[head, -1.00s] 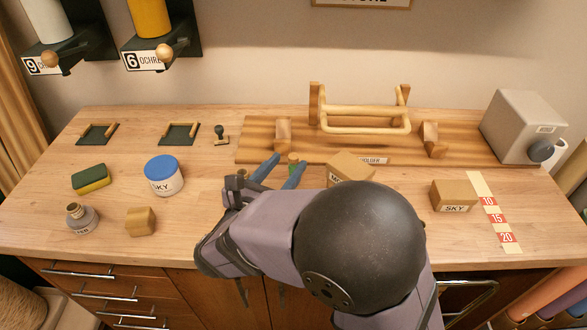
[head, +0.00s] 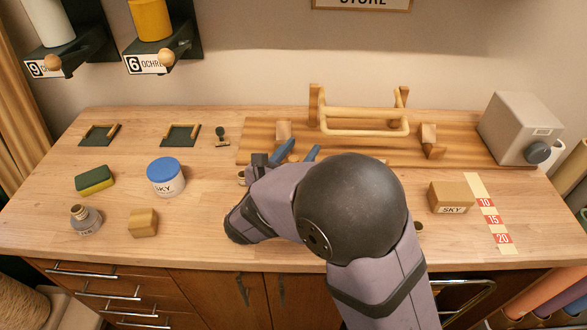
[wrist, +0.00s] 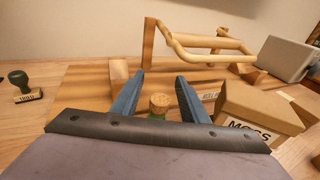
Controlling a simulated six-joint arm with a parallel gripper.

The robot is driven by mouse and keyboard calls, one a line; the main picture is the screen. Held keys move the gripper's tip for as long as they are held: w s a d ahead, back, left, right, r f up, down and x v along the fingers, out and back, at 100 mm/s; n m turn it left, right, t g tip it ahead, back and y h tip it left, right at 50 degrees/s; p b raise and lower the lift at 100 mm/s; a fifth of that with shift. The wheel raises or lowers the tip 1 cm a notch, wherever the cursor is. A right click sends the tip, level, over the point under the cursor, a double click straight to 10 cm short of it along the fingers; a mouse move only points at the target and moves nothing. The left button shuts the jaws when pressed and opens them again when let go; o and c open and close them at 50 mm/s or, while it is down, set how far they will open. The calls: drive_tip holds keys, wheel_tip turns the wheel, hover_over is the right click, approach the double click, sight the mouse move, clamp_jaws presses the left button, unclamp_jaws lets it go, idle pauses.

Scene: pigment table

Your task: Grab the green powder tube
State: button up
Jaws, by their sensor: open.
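The cork-topped green tube shows in the wrist view (wrist: 158,105). Its cork is plain, with a sliver of green below; the rest is hidden behind my gripper's dark edge. My gripper (head: 299,153) has its two blue fingers apart, reaching toward the wooden board. In the wrist view the tube appears in the gap between the fingers (wrist: 160,78), with no clear contact on either side. In the head view my arm hides the tube.
A box labelled MOSS (wrist: 262,108) stands close to the right of the fingers. The wooden board (head: 365,150) with its wooden frame (head: 362,132) lies behind. A SKY box (head: 451,196) stands right, a SKY jar (head: 165,177) left.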

clamp_jaws()
drive_tip(key=shift+r, duration=0.15)
wheel_tip(320, 180, up, 10)
idle(0.7)
